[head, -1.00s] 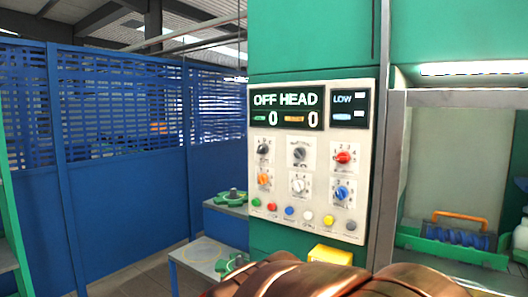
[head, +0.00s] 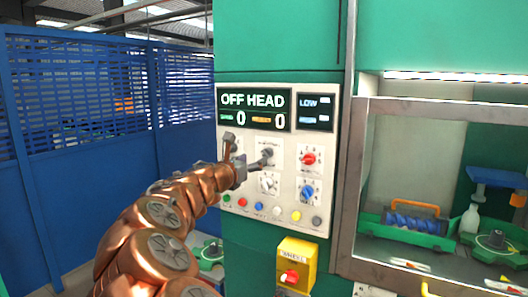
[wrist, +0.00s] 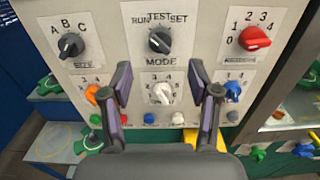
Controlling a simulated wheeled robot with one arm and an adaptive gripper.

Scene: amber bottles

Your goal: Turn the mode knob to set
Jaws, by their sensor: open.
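The mode knob (wrist: 160,41) is dark grey, on a white plate marked RUN, TEST and SET above it and MODE below. It sits in the upper middle of the wrist view; I cannot tell surely which mark its pointer faces. My gripper (wrist: 160,70) is open and empty. Its two dark fingers stand apart, left and right, with their tips below the knob in that view. In the head view my gripper (head: 248,147) is in front of the panel, and a fingertip overlaps the mode knob's area. No contact shows.
The control panel (head: 322,222) also has a dark size knob (wrist: 71,45), a red knob (wrist: 254,39), a white knob (wrist: 161,93) and a blue knob (head: 308,191). Colored buttons run along its bottom.

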